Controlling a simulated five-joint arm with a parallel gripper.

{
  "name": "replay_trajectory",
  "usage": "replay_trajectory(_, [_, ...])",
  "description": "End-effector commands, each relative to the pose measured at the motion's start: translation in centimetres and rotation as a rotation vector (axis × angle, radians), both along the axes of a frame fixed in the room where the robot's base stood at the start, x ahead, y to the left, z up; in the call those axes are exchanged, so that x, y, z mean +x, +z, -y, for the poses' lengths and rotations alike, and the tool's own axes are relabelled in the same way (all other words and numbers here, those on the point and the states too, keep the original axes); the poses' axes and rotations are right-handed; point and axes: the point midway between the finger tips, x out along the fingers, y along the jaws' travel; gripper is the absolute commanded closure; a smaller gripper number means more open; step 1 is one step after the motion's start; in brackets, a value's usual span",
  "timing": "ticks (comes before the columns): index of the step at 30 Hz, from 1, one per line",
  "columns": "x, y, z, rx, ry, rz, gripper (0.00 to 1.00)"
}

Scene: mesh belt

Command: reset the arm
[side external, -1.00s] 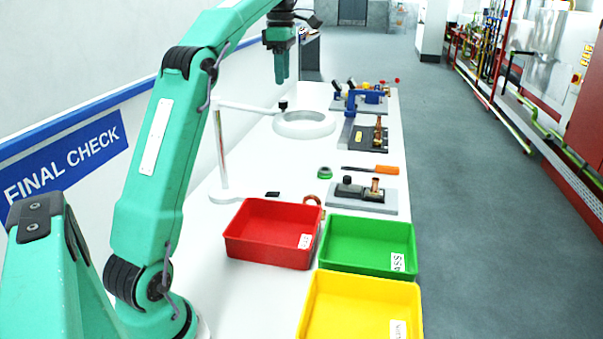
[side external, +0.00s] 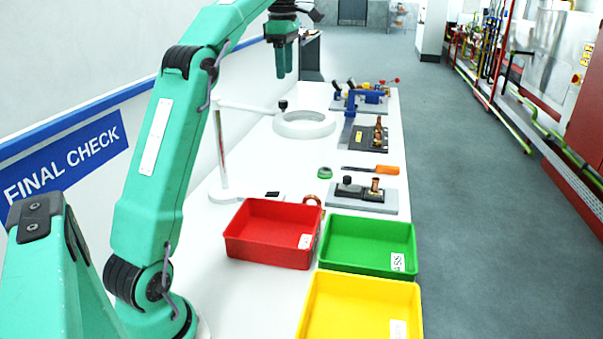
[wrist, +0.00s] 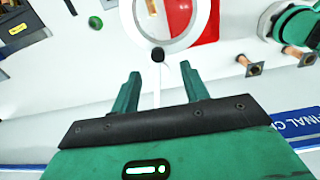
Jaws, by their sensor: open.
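My gripper (side external: 283,62) hangs high above the far left part of the white bench, with its fingers pointing down. In the wrist view my gripper (wrist: 160,86) shows two green fingers set wide apart, open, with nothing between them. The white ring of the lamp (side external: 305,124) lies below and a little to the right of the fingers in the side view. The lamp ring also shows in the wrist view (wrist: 137,34), beyond the fingertips. My gripper touches nothing that I can see.
A red bin (side external: 262,262), a green bin (side external: 345,262) and a yellow bin (side external: 330,310) stand at the near end of the bench. A screwdriver (side external: 385,169), a grey fixture (side external: 390,204) and a blue clamp fixture (side external: 372,97) line the right side. The lamp's post (side external: 221,150) rises on the left.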

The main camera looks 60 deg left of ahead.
Motion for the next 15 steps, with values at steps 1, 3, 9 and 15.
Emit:
replay_trajectory(1, [-0.1, 0.2, 0.7, 0.004, -0.036, 0.006, 0.55])
replay_trajectory(3, [-0.2, 0.4, 1.6, 0.012, -0.099, 0.016, 0.55])
replay_trajectory(9, [-0.8, 0.6, 5.0, 0.044, -0.335, 0.053, 0.55])
replay_trajectory(15, [-2.0, 0.3, 8.7, 0.087, -0.592, 0.090, 0.55])
